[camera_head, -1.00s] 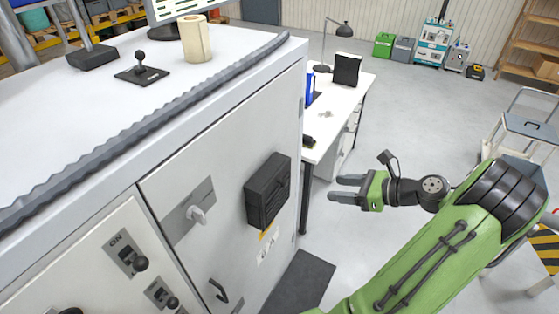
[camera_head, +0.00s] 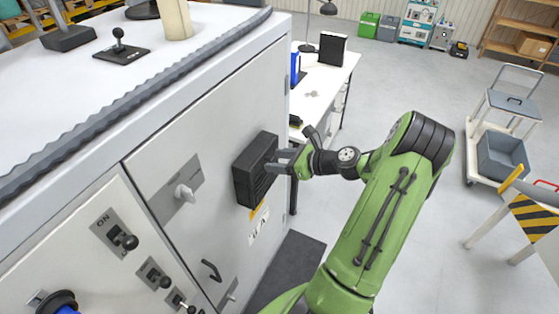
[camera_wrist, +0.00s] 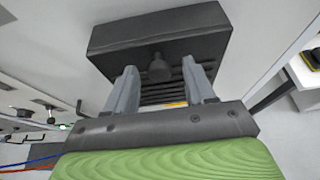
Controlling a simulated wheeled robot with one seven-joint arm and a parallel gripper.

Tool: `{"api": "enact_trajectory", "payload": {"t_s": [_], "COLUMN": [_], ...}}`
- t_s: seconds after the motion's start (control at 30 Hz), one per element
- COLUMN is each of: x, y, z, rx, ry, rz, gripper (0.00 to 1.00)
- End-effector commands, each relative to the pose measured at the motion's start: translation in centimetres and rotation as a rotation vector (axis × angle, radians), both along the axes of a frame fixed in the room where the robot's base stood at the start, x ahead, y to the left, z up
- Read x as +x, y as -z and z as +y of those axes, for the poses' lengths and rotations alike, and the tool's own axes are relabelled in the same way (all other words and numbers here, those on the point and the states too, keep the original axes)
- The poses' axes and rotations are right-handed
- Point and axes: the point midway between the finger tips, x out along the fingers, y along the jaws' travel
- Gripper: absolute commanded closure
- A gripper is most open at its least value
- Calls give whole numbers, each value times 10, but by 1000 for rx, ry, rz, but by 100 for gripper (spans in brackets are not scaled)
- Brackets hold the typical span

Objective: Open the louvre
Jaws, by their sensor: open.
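The louvre (camera_head: 252,172) is a black box with slats, fixed to the white cabinet door. In the wrist view the louvre (camera_wrist: 158,38) fills the upper middle, with a small dark knob (camera_wrist: 160,68) on its front and slats below. My gripper (camera_head: 277,162) is at the louvre's front face in the head view. In the wrist view my gripper (camera_wrist: 162,80) is open, one grey finger on each side of the knob. I cannot tell whether the fingers touch the louvre or the knob.
The cabinet door (camera_head: 215,125) also carries a grey rotary handle (camera_head: 183,192) and a dark pull handle (camera_head: 211,270). Toggle switches (camera_head: 125,240) sit on the panel at left. A white desk (camera_head: 322,85) stands behind. Floor to the right is open up to a trolley (camera_head: 502,155).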

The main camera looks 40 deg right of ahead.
Motion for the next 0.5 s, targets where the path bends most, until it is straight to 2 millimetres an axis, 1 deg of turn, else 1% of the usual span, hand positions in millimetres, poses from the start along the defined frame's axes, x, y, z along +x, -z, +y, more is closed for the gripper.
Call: {"api": "enact_trajectory", "payload": {"t_s": [0.17, 0.5], "x": [0, -1], "y": [0, 0], "z": [0, 0], "rx": [0, 0], "ry": [0, 0], "rz": [0, 1], "gripper": [46, 98]}}
